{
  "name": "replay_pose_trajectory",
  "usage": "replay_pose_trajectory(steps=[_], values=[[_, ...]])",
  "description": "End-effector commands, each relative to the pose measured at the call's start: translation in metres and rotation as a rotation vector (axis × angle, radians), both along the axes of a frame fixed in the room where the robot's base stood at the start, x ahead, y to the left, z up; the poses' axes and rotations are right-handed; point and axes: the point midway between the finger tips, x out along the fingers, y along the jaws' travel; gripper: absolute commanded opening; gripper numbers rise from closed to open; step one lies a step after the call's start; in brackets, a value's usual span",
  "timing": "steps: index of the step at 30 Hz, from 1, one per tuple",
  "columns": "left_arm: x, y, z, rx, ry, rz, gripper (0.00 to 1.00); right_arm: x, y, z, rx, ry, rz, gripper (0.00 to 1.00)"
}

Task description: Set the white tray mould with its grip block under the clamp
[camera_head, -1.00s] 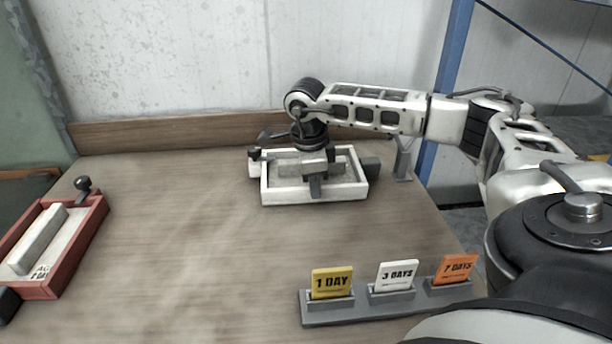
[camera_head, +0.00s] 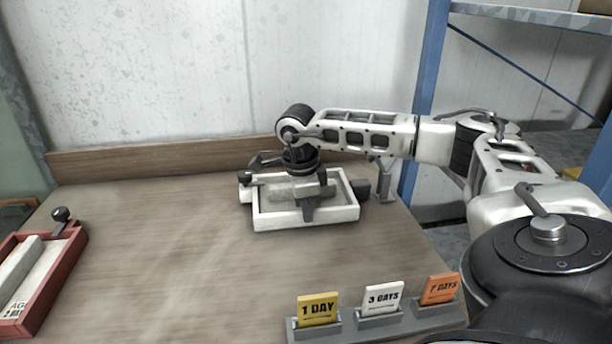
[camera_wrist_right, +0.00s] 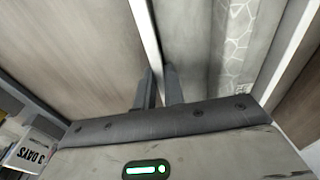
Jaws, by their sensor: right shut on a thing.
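The white tray mould (camera_head: 335,217) is near the back right of the table in the head view. A dark block (camera_head: 361,188), which looks like its grip block, sticks out at its right end. A grey upright stand (camera_head: 383,180), probably the clamp, is just beyond that block. I cannot tell whether they touch. My right gripper (camera_head: 309,206) comes down over the tray and is shut on its near wall. In the right wrist view the fingers (camera_wrist_right: 159,90) straddle the thin white wall (camera_wrist_right: 147,40). The gripper hides part of the tray's inside.
A red tray (camera_head: 55,285) with a black knob stands at the left. A grey holder (camera_head: 375,325) with yellow, white and orange day cards is at the front right. A wooden board (camera_head: 150,160) edges the back. The middle of the table is clear.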

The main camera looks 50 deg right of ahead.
Motion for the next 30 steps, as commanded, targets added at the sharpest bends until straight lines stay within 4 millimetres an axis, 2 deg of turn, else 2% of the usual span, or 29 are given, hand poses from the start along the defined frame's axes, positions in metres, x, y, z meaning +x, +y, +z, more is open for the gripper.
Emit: replay_pose_trajectory(steps=[5, 6, 8, 9, 17, 20, 26, 30], values=[[-0.001, 0.000, -0.002, -0.001, 0.002, 0.001, 0.36, 0.002, 0.000, 0.001, -0.001, -0.010, -0.001, 0.00], [-0.001, 0.000, -0.001, -0.001, 0.002, 0.001, 0.36, 0.002, -0.001, 0.001, -0.001, -0.010, -0.001, 0.16], [-0.002, 0.000, -0.001, -0.001, 0.003, 0.001, 0.36, 0.002, -0.001, 0.001, -0.001, -0.008, -0.001, 0.33], [-0.002, 0.000, -0.002, -0.001, 0.004, 0.000, 0.36, 0.002, 0.000, 0.000, -0.002, -0.007, -0.001, 0.36], [-0.003, 0.000, -0.003, -0.002, 0.006, 0.001, 0.36, -0.001, 0.001, -0.004, 0.002, 0.005, 0.000, 0.36], [-0.002, 0.000, -0.002, -0.002, 0.005, 0.001, 0.36, 0.000, 0.001, 0.002, 0.001, 0.002, 0.001, 0.36], [-0.002, -0.001, -0.002, -0.003, 0.002, 0.000, 0.36, 0.001, 0.005, 0.038, 0.000, -0.006, 0.001, 0.36], [-0.001, -0.001, -0.002, -0.004, 0.000, 0.000, 0.36, 0.002, 0.010, 0.073, 0.001, -0.008, 0.002, 0.36]])
